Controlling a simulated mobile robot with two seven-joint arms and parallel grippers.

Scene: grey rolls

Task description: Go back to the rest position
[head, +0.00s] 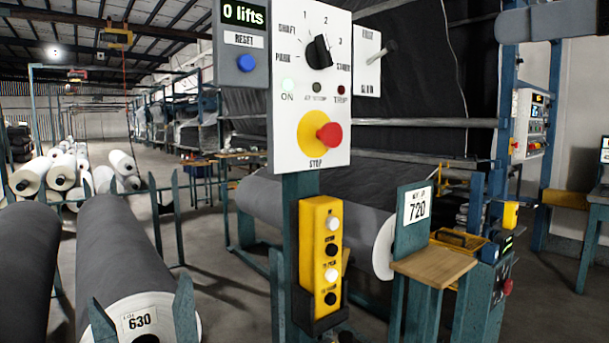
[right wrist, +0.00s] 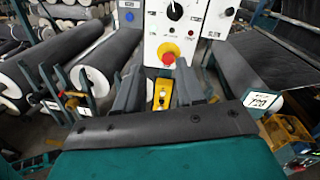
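My right gripper (right wrist: 160,76) shows in the right wrist view with its two dark grey fingers apart and nothing between them. Beyond the gap are a white control panel (head: 312,90) with a red stop button (head: 329,134) on a yellow disc, and a yellow push-button box (head: 321,250) hanging below it. The fingers appear clear of the panel and the box. My left gripper is in neither view.
A large grey roll (head: 120,250) labelled 630 lies at the left. Another grey roll (head: 330,215) lies behind the panel post, beside a sign (head: 417,208) reading 720. A wooden shelf (head: 433,265) juts out there. Open floor lies between the rolls.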

